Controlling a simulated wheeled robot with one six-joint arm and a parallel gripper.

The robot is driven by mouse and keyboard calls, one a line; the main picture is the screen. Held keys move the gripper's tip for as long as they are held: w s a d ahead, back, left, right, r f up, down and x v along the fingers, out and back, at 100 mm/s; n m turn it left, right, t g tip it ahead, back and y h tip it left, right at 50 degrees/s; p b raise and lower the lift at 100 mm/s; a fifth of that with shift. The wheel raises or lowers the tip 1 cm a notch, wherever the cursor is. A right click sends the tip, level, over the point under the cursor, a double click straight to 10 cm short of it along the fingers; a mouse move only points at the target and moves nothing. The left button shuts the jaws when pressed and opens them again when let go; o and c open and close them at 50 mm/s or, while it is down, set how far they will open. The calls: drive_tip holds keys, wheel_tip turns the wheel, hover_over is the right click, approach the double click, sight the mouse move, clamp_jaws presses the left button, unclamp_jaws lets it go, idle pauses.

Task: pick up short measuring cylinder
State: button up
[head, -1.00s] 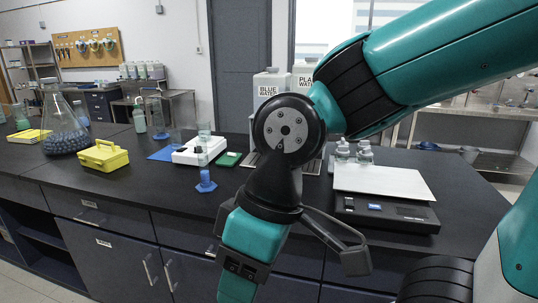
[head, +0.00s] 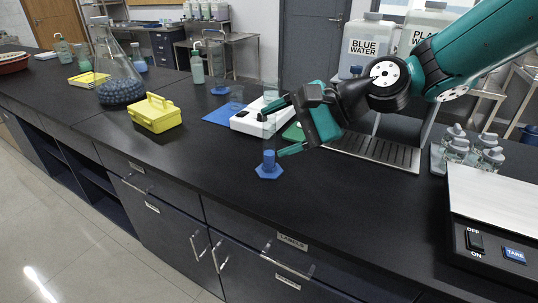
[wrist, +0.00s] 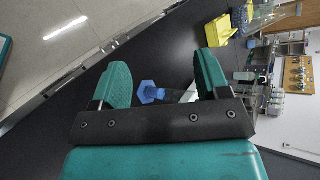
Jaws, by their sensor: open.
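The short measuring cylinder (head: 268,160) stands upright on the black bench, a clear tube on a blue hexagonal base. My gripper (head: 277,130) is open beside it on the right, tilted, with its fingertips close to the tube. In the wrist view the blue base (wrist: 148,92) shows between the two spread fingers of my gripper (wrist: 160,68). The clear tube is faint, so I cannot tell whether a finger touches it. A taller cylinder with a blue base (head: 221,90) stands further back.
A yellow box (head: 154,113) and a flask of blue beads (head: 119,88) are to the left. A balance (head: 495,200) is at the right. The bench front is clear.

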sight(263, 133)
drive_tip(key=w+d+f+m+t+y, duration=0.2)
drive_tip(key=w+m+t, duration=0.1)
drive_tip(key=w+m, duration=0.45)
drive_tip(key=w+d+f+m+t+y, duration=0.1)
drive_tip(key=w+d+m+t+y, duration=0.15)
drive_tip(key=w+m, duration=0.45)
wheel_tip(263, 133, down, 8)
drive_tip(key=m, duration=0.2)
drive_tip(key=shift+n+t+h, duration=0.25)
drive_tip(key=p+x, duration=0.2)
drive_tip(key=x, duration=0.5)
drive_tip(key=shift+a, duration=0.4)
drive_tip(key=shift+f, duration=0.1)
clamp_jaws()
